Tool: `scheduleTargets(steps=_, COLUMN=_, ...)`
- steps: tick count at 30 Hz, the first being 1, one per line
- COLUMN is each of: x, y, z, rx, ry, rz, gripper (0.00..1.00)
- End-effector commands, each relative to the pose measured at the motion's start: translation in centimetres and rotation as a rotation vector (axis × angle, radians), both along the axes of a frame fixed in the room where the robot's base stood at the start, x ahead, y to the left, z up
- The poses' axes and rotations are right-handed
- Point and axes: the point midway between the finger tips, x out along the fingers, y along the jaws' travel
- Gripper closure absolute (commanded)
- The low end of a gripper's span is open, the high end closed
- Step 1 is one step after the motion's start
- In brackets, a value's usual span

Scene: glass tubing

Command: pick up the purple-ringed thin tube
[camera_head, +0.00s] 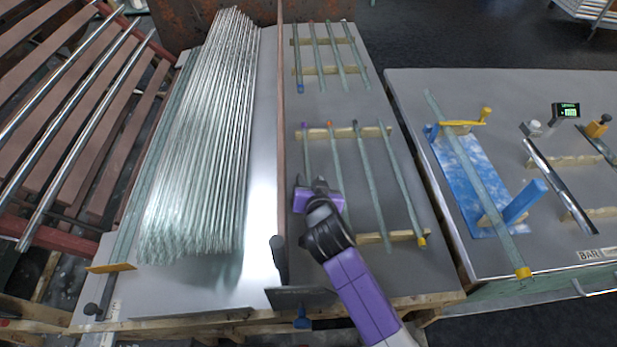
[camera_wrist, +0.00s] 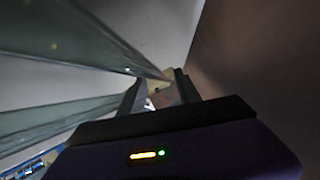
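The purple-ringed thin tube (camera_head: 305,145) appears to be the leftmost of the front group, with a small purplish mark at its far end. It lies lengthwise on wooden rails. My gripper (camera_head: 308,184) is low over the left side of this group, and the hand hides the tube's nearer part. In the wrist view my gripper (camera_wrist: 160,92) has its two dark fingers apart, with a pale wooden piece visible between them. A glass tube (camera_wrist: 85,38) comes in from the upper left and its end reaches the fingertips. I cannot see its ring colour there, nor any contact.
Beside it lie tubes with orange (camera_head: 330,124), dark (camera_head: 355,123) and yellow (camera_head: 421,241) ends. A brown upright divider (camera_head: 281,130) stands close on the left, with a glass tube bundle (camera_head: 205,140) beyond it. Another bench (camera_head: 470,95) is at the right.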

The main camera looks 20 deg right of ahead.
Motion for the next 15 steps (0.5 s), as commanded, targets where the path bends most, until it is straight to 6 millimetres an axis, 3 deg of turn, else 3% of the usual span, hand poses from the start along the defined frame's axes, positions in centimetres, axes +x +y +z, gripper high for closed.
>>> scheduleTargets(steps=3, x=-0.03, y=-0.01, z=0.0, rx=0.0, ry=0.0, rz=0.0, gripper=0.62)
scheduleTargets(steps=9, x=-0.05, y=-0.01, z=-0.01, rx=0.0, ry=0.0, rz=-0.001, gripper=1.0)
scheduleTargets(steps=15, x=-0.06, y=-0.02, z=0.0, rx=0.0, ry=0.0, rz=-0.001, gripper=1.0)
